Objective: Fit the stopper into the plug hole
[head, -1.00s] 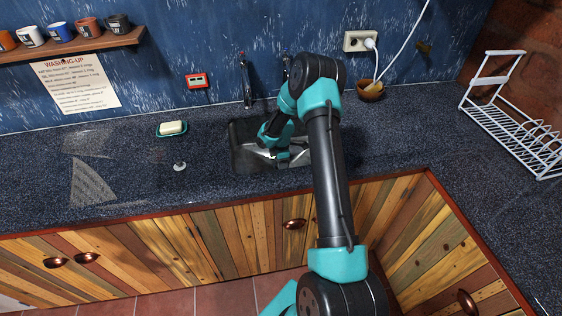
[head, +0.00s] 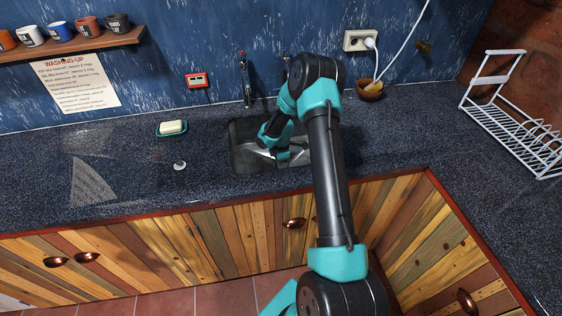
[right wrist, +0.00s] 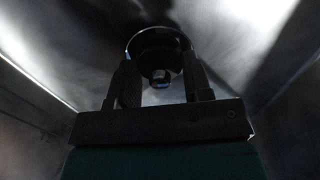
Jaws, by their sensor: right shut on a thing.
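My right arm reaches down into the dark sink (head: 240,157), and its wrist is inside the basin in the head view. In the right wrist view my right gripper (right wrist: 162,80) is shut on a dark round thing with a small shiny knob (right wrist: 160,76), which looks like the stopper. A dark ring (right wrist: 158,34) curves around it at the fingertips. I cannot tell whether that ring is the stopper's rim or the plug hole's. The basin floor under the gripper is hidden in the head view. My left gripper is not in view.
A small pale thing (head: 179,165) lies on the counter left of the sink, too small to identify. Soap in a teal dish (head: 171,128) stands behind it. Taps (head: 247,93) rise behind the basin. A white dish rack (head: 515,125) stands at the right.

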